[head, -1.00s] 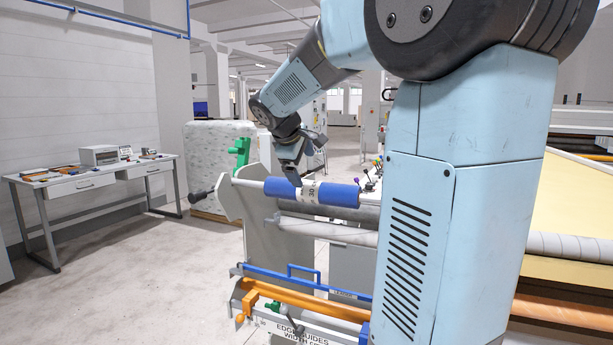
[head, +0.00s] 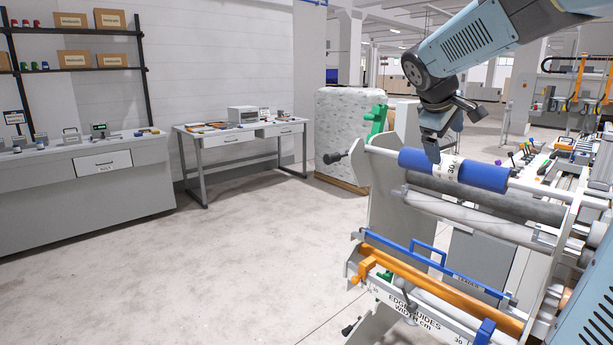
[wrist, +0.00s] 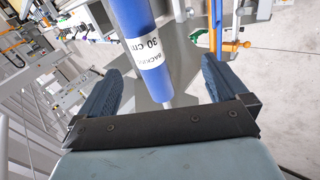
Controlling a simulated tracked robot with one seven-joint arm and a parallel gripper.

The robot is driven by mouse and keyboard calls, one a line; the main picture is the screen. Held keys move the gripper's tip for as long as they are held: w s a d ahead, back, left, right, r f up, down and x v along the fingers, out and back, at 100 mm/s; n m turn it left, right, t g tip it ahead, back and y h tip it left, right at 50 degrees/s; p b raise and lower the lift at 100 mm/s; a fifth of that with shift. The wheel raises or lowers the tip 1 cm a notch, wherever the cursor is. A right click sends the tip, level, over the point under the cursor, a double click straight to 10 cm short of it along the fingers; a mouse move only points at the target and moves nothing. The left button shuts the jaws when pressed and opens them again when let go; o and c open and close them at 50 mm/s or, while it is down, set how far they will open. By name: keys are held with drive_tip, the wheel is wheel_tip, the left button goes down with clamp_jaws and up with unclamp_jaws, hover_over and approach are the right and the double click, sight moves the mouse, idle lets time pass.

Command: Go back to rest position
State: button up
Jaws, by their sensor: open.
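My gripper (head: 436,150) is at the end of my raised arm, just above and beside the left part of the blue roll (head: 482,176) on the gantry's top bar. In the wrist view my gripper (wrist: 163,88) has its two dark fingers wide apart. The blue roll (wrist: 131,20) with its white "30 cm" label lies beyond the fingers, and nothing is held. Whether a fingertip touches the roll cannot be told.
The gantry frame (head: 385,205) carries an orange bar (head: 440,290) and a blue handle rail (head: 428,262). A workbench (head: 240,135) and a shelf unit (head: 75,66) stand at the left. The floor (head: 240,270) between them is clear.

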drive_tip(key=s+a+f+m+y, duration=0.2)
drive_tip(key=s+a+f, duration=0.1)
drive_tip(key=s, duration=0.5)
drive_tip(key=s+a+f+m+y, duration=0.2)
drive_tip(key=s+a+f, duration=0.2)
drive_tip(key=s, duration=0.4)
drive_tip(key=s+a+f+m+y, duration=0.1)
drive_tip(key=s+a+f+m, duration=0.1)
drive_tip(key=s+a+f, duration=0.2)
drive_tip(key=s+a, duration=0.1)
drive_tip(key=s, duration=0.2)
drive_tip(key=shift+s+m+y, duration=0.4)
